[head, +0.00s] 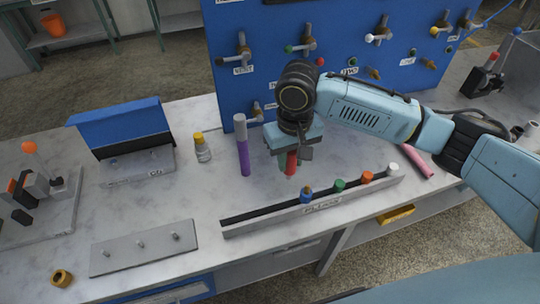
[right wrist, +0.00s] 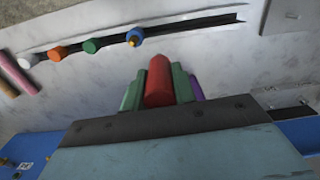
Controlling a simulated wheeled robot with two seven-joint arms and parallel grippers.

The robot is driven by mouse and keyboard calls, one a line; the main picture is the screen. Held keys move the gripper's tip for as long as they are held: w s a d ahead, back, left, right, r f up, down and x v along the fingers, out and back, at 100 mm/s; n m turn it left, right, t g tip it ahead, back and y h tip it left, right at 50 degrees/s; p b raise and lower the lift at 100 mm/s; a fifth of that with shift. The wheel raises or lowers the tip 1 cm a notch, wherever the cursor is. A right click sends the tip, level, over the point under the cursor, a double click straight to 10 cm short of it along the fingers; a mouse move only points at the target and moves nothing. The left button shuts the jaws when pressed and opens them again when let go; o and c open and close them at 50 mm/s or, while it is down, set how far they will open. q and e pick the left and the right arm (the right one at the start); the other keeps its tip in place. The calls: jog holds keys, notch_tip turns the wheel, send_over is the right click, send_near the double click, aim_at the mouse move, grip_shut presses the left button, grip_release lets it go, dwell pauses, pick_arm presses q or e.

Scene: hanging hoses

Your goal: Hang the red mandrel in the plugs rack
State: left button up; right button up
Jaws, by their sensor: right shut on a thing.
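My right gripper (head: 288,158) is shut on the red mandrel (head: 291,164), which hangs upright, pointing down, behind the long grey plugs rack (head: 268,219). In the right wrist view the red mandrel (right wrist: 159,82) sits between the green fingers (right wrist: 159,95). The rack has a dark slot along its top. It holds a blue plug (head: 306,196), a green plug (head: 339,185), an orange plug (head: 367,177) and a white plug (head: 393,168). The slot's left part is empty. The mandrel is apart from the rack. My left gripper is not in view.
A yellow-capped bottle (head: 202,147) and a blue-lidded box (head: 125,130) stand further left. A grey plate with pegs (head: 143,246) lies left of the rack. A blue valve panel (head: 270,35) rises behind.

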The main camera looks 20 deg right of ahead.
pick_arm(q)
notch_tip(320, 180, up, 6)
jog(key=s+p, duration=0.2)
jog(key=p, duration=0.2)
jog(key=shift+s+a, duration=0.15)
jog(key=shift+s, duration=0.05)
pick_arm(e)
jog(key=s+a+f+n, duration=0.1)
jog(key=s+a+f, duration=0.1)
jog(key=a+f, duration=0.3)
notch_tip(320, 180, down, 2)
jog(key=shift+s+f+n, duration=0.15)
jog(key=shift+f+n, duration=0.1)
jog(key=shift+n, duration=0.15)
pick_arm(q)
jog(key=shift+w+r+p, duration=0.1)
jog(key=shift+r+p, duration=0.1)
jog(key=shift+p, duration=0.2)
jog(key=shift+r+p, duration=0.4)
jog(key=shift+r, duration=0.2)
dwell(0.7)
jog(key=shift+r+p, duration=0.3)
jog(key=shift+p, duration=0.2)
